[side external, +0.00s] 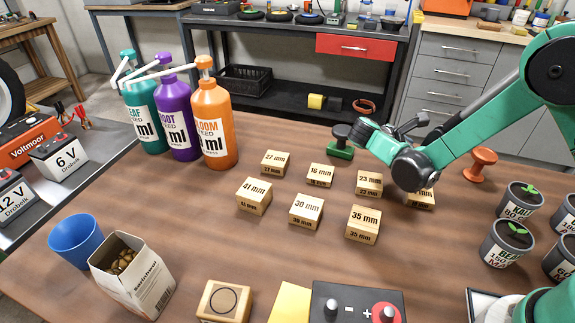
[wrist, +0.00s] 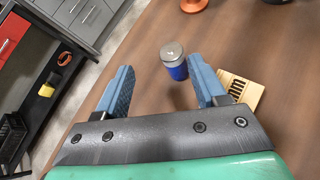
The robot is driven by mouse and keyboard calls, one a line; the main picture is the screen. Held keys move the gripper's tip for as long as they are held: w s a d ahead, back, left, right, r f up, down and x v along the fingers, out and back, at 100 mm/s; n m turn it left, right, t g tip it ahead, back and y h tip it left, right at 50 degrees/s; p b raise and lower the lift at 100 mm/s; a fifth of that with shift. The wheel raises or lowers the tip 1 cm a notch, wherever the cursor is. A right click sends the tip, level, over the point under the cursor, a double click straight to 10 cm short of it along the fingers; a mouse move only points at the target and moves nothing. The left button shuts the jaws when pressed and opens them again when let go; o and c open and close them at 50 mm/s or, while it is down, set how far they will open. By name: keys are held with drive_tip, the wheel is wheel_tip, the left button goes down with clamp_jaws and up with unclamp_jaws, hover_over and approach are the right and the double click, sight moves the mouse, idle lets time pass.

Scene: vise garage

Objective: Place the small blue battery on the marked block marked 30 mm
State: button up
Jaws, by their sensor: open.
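The blue battery (wrist: 174,62), with a silver top, stands upright on the table in the wrist view. It shows between and beyond the fingers of my gripper (wrist: 162,85), which are apart and empty. In the side view I cannot make out the battery; my wrist covers that area. My gripper (side external: 390,132) is there at the centre right, its fingertips partly hidden. The wooden block marked 30 mm (side external: 305,209) sits in the front row of blocks, left of my gripper, with a bare top.
Several other marked blocks surround it, including 41 mm (side external: 254,197), 35 mm (side external: 362,224) and 16 mm (side external: 320,175). A wooden block (wrist: 241,91) is partly behind the right finger. Bottles (side external: 213,124) stand left.

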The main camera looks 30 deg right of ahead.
drive_tip(key=s+a+r+m+t+y, duration=0.6)
drive_tip(key=m+y, duration=0.5)
drive_tip(key=m, duration=0.3)
drive_tip(key=s+a+r, duration=0.1)
drive_tip(key=a+r, duration=0.1)
drive_tip(key=a, duration=0.1)
drive_tip(key=shift+a+r+t, duration=0.2)
drive_tip(key=shift+r+t, duration=0.2)
drive_tip(key=shift+o, duration=0.5)
drive_tip(key=shift+s+a+r+m+t+y, duration=0.15)
drive_tip(key=shift+s+a+m+t+y, duration=0.25)
drive_tip(key=shift+m, duration=0.4)
